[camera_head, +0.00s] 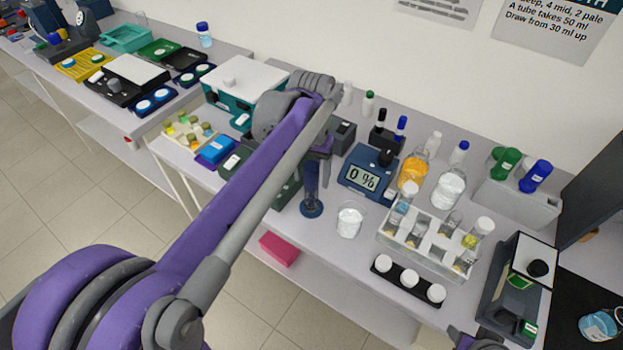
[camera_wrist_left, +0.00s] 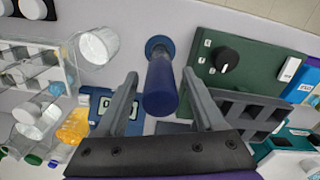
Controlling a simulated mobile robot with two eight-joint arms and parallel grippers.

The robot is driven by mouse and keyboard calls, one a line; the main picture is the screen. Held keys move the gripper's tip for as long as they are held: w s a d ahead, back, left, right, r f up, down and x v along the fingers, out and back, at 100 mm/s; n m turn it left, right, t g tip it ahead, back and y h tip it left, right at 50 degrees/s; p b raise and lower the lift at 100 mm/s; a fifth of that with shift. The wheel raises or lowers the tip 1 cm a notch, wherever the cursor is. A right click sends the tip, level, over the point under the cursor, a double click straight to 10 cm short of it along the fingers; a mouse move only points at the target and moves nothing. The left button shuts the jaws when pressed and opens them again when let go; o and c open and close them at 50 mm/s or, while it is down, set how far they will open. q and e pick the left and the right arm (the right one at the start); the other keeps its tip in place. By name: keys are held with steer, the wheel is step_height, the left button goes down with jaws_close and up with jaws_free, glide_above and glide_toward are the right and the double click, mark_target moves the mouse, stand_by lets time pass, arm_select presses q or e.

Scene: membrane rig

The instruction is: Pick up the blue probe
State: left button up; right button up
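A slim blue-topped rod, which looks like the blue probe (camera_head: 400,124), stands upright beside a black one in a dark holder behind the 0 % meter (camera_head: 365,176). I cannot make it out in the left wrist view. My left gripper (camera_wrist_left: 164,88) is open and empty. Its fingers point down over the bench, either side of the top of a dark blue cylinder on a round base (camera_wrist_left: 161,75). This cylinder also shows in the head view (camera_head: 311,192), partly under my arm. Whether the fingers touch it, I cannot tell. Part of my right arm shows at the bottom edge.
A glass beaker (camera_head: 349,220) stands right of the cylinder. Bottles with orange (camera_head: 411,172) and clear liquid (camera_head: 448,188) stand right of the meter. A white tube rack (camera_head: 425,247) is in front of them. A dark green box with a knob (camera_wrist_left: 240,58) is near the cylinder.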

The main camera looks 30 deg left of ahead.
arm_select(q)
steer(key=c, duration=1)
steer(key=shift+r, duration=0.15)
